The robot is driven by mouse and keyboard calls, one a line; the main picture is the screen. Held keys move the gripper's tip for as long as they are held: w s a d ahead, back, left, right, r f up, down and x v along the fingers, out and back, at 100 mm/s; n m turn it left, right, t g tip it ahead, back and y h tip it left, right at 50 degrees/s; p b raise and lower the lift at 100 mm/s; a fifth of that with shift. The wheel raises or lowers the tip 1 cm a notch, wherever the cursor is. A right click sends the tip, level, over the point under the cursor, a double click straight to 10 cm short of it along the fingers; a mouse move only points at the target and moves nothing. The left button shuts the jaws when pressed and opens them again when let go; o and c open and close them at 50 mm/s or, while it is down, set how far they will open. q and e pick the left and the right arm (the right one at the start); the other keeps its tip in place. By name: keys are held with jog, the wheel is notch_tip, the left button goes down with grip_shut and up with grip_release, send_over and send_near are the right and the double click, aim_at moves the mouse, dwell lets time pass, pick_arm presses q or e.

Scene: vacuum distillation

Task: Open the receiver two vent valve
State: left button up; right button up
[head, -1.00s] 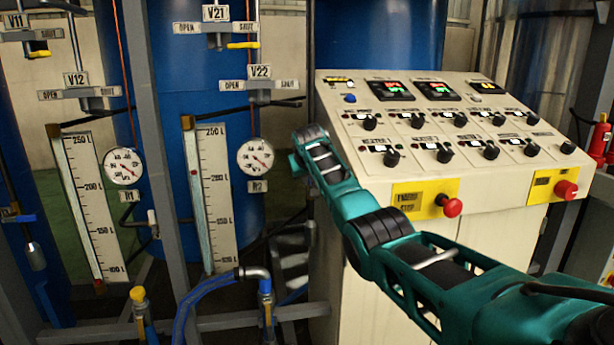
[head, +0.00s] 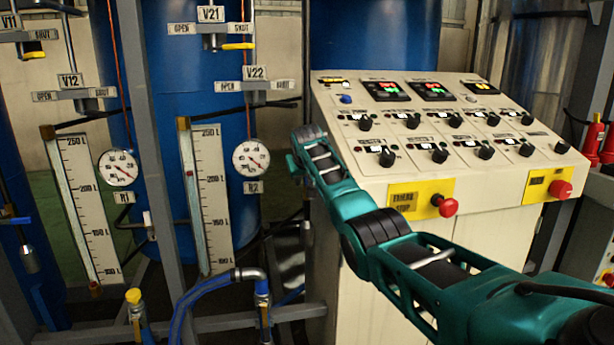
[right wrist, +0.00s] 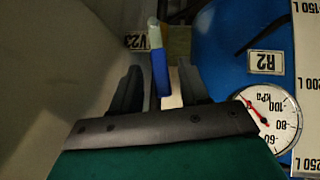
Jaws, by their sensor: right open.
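In the right wrist view a valve with a blue handle (right wrist: 160,72) stands beside a label reading V23 (right wrist: 138,40). My right gripper (right wrist: 160,88) is open, with one dark finger on each side of the handle. The handle shows in the gap between them; I cannot tell whether either finger touches it. The gauge marked R2 (head: 251,158) stands left of my right arm in the head view and also shows in the right wrist view (right wrist: 270,118). In the head view the V23 valve and the right fingers are hidden. My left gripper is not in view.
A control panel (head: 400,190) with knobs and red stop buttons stands right of and behind my right arm. Valves V21 (head: 212,40) and V22 (head: 256,86) have handles higher up on the left. A grey upright post (head: 150,110) and a blue hose (head: 195,295) are nearby.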

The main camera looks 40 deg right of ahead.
jog(key=v, duration=1.3)
jog(key=shift+b, duration=0.4)
